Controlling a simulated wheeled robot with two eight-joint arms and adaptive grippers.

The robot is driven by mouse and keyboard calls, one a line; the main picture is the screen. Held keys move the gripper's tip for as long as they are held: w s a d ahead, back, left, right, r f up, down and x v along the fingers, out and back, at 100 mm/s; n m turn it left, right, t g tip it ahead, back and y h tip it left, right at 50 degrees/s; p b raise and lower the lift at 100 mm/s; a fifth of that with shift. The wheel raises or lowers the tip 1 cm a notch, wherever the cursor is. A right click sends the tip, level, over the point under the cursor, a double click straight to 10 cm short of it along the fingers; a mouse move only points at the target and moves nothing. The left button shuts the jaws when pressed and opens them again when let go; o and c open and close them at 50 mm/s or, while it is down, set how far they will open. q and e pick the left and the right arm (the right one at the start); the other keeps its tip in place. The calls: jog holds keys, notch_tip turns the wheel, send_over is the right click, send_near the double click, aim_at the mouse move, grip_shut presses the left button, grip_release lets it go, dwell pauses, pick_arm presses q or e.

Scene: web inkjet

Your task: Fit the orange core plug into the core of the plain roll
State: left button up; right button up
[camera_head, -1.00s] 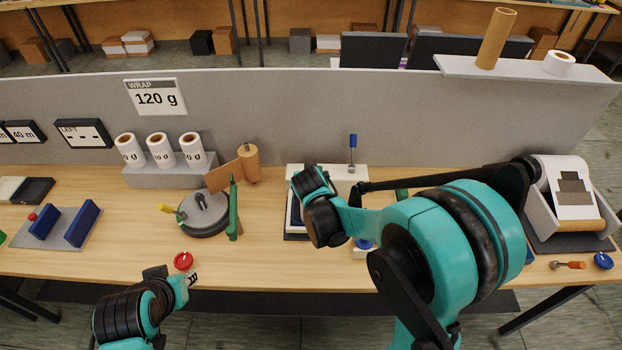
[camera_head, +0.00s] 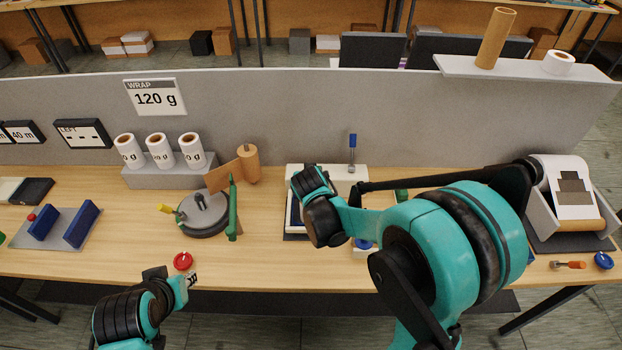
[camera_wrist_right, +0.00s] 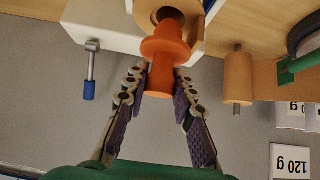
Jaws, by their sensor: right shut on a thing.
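In the right wrist view, my right gripper (camera_wrist_right: 162,88) is shut on the orange core plug (camera_wrist_right: 166,47). The plug's far end points at a tan roll (camera_wrist_right: 178,8) with an open core, cut off by the top edge. The plug overlaps the roll's opening; I cannot tell whether its tip is inside. In the head view, my right arm hides the right fingertips, the plug and this roll. My left gripper (camera_head: 190,280) is empty near the table's front edge, its finger opening too small to tell.
A white fixture (camera_head: 342,172) with a blue-handled lever (camera_head: 352,146) stands by my right wrist. A tan roll on a peg (camera_head: 248,165), a grey round stand (camera_head: 204,212) and a red disc (camera_head: 182,261) are to its left. The table front between the grippers is clear.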

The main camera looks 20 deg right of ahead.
jog(key=shift+f+b, duration=1.85)
jog(key=shift+f, duration=0.2)
jog(key=o, duration=1)
jog(key=shift+s+r, duration=0.1)
jog(key=shift+r, duration=0.05)
jog(key=v, duration=1.1)
jog(key=shift+s+a+r, duration=0.15)
jog(key=shift+s+r, duration=0.05)
jog(key=shift+s, duration=0.1)
jog(key=shift+n+g+y, duration=0.5)
jog(key=shift+n, duration=0.2)
jog(key=s+d, duration=0.1)
jog(key=s, duration=0.5)
jog(key=s+d, duration=0.1)
jog(key=s, duration=0.2)
jog(key=shift+d+f, duration=0.25)
jog(key=shift+d, duration=0.1)
jog(key=shift+n+y, duration=0.6)
jog(key=shift+n, duration=0.2)
jog(key=s, duration=0.2)
jog(key=s+f, duration=0.1)
jog(key=s, duration=0.2)
jog(key=s+f, duration=0.1)
jog(key=s, duration=0.2)
jog(key=shift+c, duration=0.5)
jog(key=shift+s, duration=0.25)
jog(key=shift+c, duration=0.8)
